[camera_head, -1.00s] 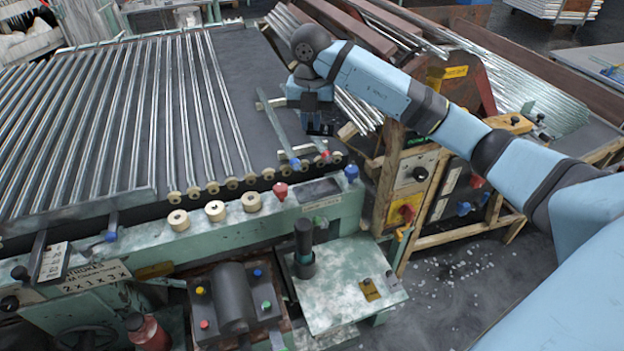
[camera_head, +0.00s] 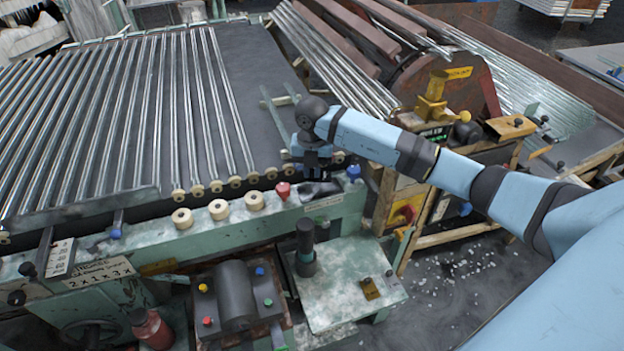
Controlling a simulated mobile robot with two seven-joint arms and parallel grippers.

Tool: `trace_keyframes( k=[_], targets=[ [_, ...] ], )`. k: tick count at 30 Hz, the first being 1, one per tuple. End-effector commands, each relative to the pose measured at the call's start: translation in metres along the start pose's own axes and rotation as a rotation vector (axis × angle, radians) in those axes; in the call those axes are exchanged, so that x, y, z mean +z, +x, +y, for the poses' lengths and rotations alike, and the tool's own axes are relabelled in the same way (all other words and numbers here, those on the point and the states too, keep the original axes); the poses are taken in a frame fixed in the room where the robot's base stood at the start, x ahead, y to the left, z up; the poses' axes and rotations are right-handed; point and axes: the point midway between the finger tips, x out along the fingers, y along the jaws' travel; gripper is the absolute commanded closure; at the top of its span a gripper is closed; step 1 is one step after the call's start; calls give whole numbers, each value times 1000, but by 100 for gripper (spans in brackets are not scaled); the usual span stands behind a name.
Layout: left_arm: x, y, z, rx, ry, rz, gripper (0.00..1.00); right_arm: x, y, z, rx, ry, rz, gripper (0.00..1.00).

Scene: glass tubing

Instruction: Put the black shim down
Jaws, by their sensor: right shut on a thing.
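My right gripper (camera_head: 316,182) points down over the green machine ledge (camera_head: 338,207), at a dark rectangular patch (camera_head: 328,188) between a red knob and a blue knob. It is shut on the black shim, which is hard to make out against the dark fingers and the dark patch. I cannot tell whether the shim touches the ledge. My left gripper is not in view.
The red knob (camera_head: 283,190) is close left of the gripper, and the blue knob (camera_head: 353,173) close right. Several cream rings, one here (camera_head: 254,200), sit along the ledge. A black upright cylinder (camera_head: 305,240) stands in front. Glass tubes (camera_head: 175,110) lie behind left.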

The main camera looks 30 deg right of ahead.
Motion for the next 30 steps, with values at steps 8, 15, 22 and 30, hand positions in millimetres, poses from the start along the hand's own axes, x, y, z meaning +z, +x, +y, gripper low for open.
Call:
trace_keyframes(
  k=[8, 15, 22, 30],
  targets=[
    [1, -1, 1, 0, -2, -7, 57, -1, 34, 0, -1, 0, 3, 100],
    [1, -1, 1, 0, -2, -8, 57, 0, 43, 0, 0, 0, -1, 100],
    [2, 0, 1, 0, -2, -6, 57, 0, 47, 0, 0, 0, -1, 83],
    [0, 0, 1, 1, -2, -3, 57, 0, 46, 0, 0, 0, 0, 60]
  ],
)
